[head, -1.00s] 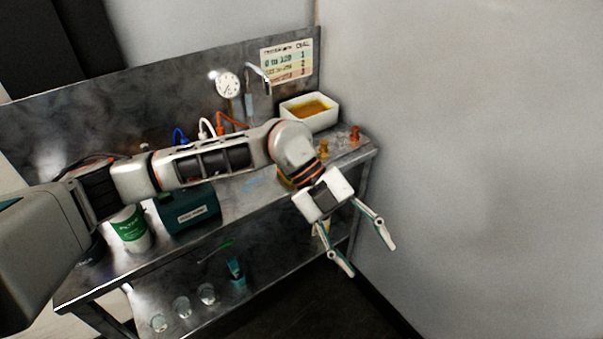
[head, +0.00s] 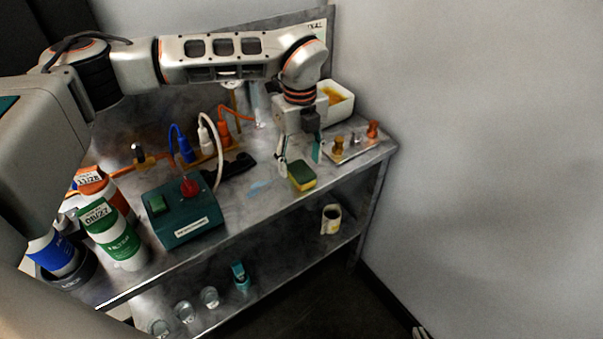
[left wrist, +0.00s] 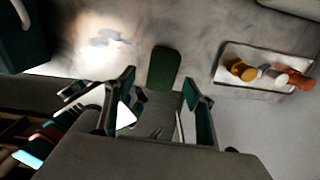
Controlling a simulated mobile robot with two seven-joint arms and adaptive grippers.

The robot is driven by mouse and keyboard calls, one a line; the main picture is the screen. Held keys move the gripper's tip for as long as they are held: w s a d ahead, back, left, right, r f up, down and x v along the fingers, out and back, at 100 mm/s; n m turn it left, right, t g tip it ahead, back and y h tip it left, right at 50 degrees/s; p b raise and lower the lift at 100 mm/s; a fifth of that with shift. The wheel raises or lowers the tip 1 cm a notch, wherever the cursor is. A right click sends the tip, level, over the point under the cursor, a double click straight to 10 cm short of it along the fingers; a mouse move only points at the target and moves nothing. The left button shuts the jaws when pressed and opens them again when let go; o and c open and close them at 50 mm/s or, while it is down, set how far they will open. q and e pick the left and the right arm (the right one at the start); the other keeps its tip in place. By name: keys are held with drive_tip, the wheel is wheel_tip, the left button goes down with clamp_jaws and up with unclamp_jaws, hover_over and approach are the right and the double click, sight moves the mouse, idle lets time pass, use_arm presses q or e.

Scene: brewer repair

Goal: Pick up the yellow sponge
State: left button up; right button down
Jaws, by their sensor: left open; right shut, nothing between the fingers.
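The yellow sponge (head: 300,180) has a dark green top and lies on the metal table near its front edge. In the left wrist view the sponge (left wrist: 165,67) shows its green face, just beyond the fingertips and roughly between them. My left gripper (head: 300,153) is open, empty and pointing down, just behind the sponge in the head view; I cannot tell its exact height above the table. My right gripper (head: 421,333) shows only as a small tip at the bottom edge, apart from the table.
A tray (left wrist: 262,85) with small orange, silver and yellow parts lies to the right of the sponge. A white bin (head: 340,108) stands behind. A green box (head: 183,215) with a red knob and labelled bottles (head: 112,236) stand left. A lower shelf holds cups.

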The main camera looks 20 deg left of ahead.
sight(301, 170)
use_arm(q)
drive_tip(key=shift+w+f, duration=0.15)
drive_tip(key=shift+f, duration=0.95)
drive_tip(key=shift+w+f, duration=0.1)
drive_tip(key=shift+f, duration=1)
drive_tip(key=c, duration=0.8)
drive_tip(key=shift+r, duration=0.15)
wheel_tip(301, 170, up, 20)
drive_tip(key=shift+f, duration=0.1)
